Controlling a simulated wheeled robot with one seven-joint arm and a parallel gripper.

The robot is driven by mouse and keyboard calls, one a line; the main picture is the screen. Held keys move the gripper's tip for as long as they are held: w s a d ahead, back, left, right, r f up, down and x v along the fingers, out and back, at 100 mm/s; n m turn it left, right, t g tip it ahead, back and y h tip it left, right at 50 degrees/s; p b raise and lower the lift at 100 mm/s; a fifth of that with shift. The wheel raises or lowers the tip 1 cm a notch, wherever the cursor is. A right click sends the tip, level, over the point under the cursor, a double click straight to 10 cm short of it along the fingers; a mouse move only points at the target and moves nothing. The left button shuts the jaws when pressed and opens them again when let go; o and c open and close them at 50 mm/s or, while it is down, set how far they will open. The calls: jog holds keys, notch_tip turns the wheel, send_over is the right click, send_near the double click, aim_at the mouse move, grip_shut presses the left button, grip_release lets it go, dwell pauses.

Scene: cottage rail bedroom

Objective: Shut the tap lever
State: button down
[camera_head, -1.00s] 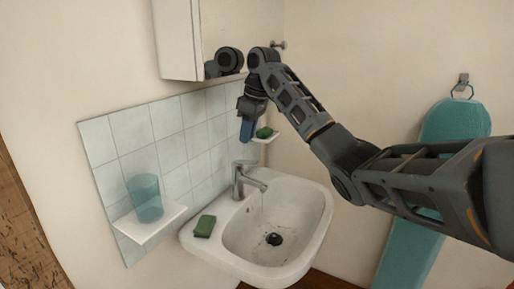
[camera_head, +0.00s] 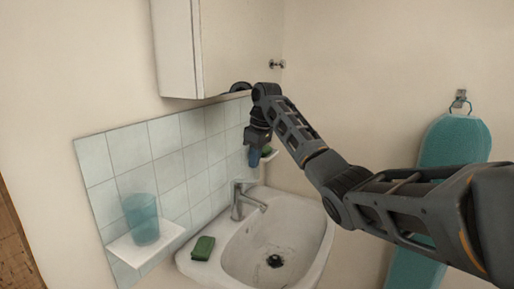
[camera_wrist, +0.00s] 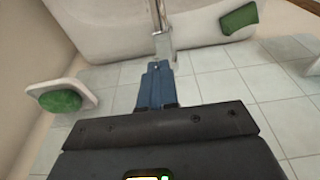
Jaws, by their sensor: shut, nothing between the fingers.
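The metal tap (camera_head: 237,203) stands at the back left of the white basin (camera_head: 212,268), with its spout pointing right over the bowl. Its lever (camera_head: 244,182) is on top; whether water runs is too fine to tell. My gripper (camera_head: 254,164), with blue fingers, hangs pointing down above and slightly right of the lever, apart from it in the head view. In the wrist view the fingers (camera_wrist: 155,72) are together and empty, pointing at the tap (camera_wrist: 162,42). The fingertips overlap the tap's near end there, so I cannot tell the exact gap.
A green sponge (camera_head: 203,248) lies on the basin's left rim. A soap dish (camera_wrist: 88,93) with green soap (camera_wrist: 60,101) is close beside my gripper. A glass (camera_head: 142,218) stands on a left shelf (camera_head: 140,250). A wall cabinet (camera_head: 205,50) hangs above my wrist.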

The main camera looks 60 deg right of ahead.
aim_at(255, 180)
jog(key=shift+s+f+p, duration=0.15)
jog(key=shift+s+f, duration=0.1)
jog(key=shift+f, duration=0.65)
jog(key=shift+s+f+p, duration=0.15)
jog(key=shift+s+f, duration=0.05)
jog(key=shift+f, duration=0.7)
